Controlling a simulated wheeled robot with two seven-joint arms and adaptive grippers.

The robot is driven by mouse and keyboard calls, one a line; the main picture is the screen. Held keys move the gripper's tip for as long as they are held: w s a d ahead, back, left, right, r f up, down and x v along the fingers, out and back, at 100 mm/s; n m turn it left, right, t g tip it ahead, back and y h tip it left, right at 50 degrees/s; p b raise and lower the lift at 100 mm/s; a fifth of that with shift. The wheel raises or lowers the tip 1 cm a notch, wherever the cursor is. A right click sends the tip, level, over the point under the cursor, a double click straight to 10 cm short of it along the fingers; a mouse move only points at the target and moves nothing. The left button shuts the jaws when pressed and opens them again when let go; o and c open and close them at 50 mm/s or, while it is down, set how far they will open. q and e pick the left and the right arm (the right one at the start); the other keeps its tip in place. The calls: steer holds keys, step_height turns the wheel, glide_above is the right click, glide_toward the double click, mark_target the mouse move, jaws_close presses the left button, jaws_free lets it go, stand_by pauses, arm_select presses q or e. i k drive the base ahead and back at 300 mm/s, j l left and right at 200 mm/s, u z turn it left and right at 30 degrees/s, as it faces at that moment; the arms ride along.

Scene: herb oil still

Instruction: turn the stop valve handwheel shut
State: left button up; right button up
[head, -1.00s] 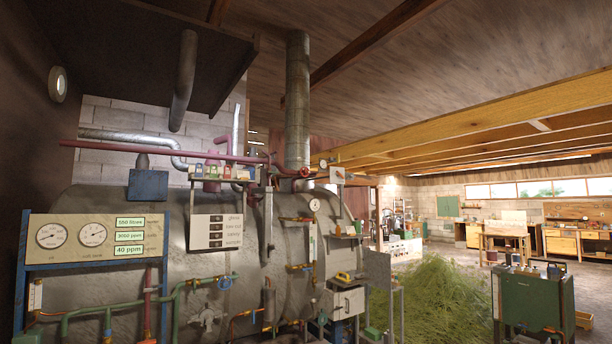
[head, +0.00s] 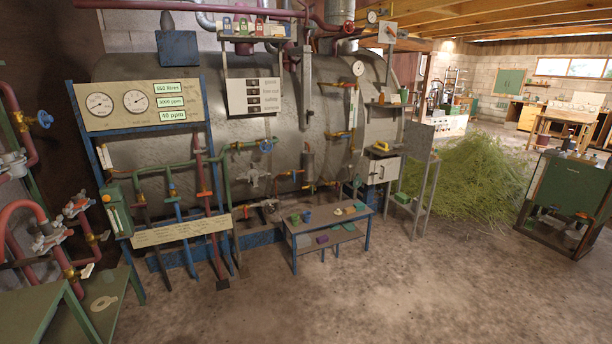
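Several valve handwheels show in the head view, and I cannot tell from the picture which is the stop valve. A red handwheel (head: 348,26) sits at the right end of the dark red pipe (head: 200,6) above the large grey tank (head: 230,80). A small blue handwheel (head: 266,146) is on the green pipe in front of the tank. Another blue handwheel (head: 45,119) is on the red pipework at the far left. How far any of them is turned is too small to tell. Neither of my grippers is in view.
A gauge panel (head: 138,104) stands before the tank on the left. A low table (head: 330,224) with small items and a metal stand (head: 422,170) stand in front. A green bench (head: 40,315) is near left. Cut herbs (head: 475,170) are heaped right. The front floor (head: 350,300) is clear.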

mark_target(349, 26)
steer(key=i+l, duration=0.15)
steer(key=i, duration=0.5)
steer(key=i+l, duration=0.15)
steer(key=i, duration=0.45)
steer(key=i+l, duration=0.15)
steer(key=i, duration=0.5)
steer(key=i+l, duration=0.15)
steer(key=i, duration=0.5)
steer(key=i+l, duration=0.15)
steer(key=i, duration=0.45)
steer(key=i+l, duration=0.1)
steer(key=i, duration=0.55)
